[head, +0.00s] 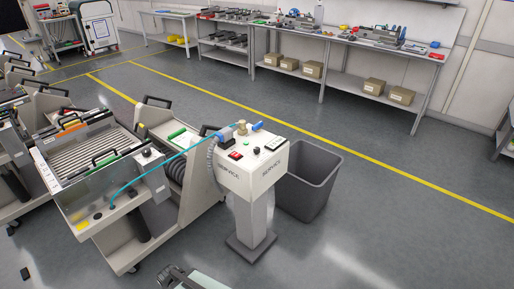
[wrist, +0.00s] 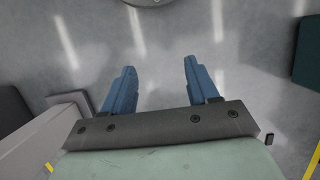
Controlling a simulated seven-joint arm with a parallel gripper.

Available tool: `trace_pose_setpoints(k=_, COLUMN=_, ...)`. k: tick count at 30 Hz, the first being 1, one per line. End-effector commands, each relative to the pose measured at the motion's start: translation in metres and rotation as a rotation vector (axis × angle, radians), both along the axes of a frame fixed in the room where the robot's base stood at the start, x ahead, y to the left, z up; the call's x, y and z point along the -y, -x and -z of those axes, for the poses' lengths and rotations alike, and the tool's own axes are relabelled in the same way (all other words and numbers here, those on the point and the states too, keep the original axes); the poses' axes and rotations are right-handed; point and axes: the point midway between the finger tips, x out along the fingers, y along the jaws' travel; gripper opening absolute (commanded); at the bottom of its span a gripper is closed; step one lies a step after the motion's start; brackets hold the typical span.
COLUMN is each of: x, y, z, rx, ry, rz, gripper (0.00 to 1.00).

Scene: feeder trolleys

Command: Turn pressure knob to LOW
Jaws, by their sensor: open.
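A white service pedestal (head: 232,181) stands on a grey column in the middle of the head view. Its top carries a red switch (head: 235,156), a small dark round knob (head: 256,150), a brass-coloured fitting (head: 241,128) and a blue part (head: 257,126). Which of these is the pressure knob, and any LOW marking, is too small to tell. In the wrist view my gripper (wrist: 160,66) is open and empty, its two blue fingers apart above bare grey floor. No pedestal control shows between the fingers.
A grey bin (head: 310,182) stands right of the pedestal. A feeder trolley (head: 75,205) stands to its left, with a teal hose (head: 160,168) running across to the pedestal. Workbenches (head: 345,42) line the back wall. The floor at the right is clear.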

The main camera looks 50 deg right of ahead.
Motion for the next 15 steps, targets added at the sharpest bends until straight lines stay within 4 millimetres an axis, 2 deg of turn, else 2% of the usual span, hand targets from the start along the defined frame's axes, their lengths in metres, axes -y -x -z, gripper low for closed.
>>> trace_pose_setpoints(k=1, x=0.001, y=-0.015, z=-0.009, rx=0.028, ry=0.001, rz=0.004, gripper=0.59)
trace_pose_setpoints(k=8, x=0.008, y=-0.075, z=-0.052, rx=0.133, ry=0.007, rz=0.041, gripper=0.59)
trace_pose_setpoints(k=15, x=0.032, y=-0.137, z=-0.102, rx=0.225, ry=0.024, rz=0.143, gripper=0.59)
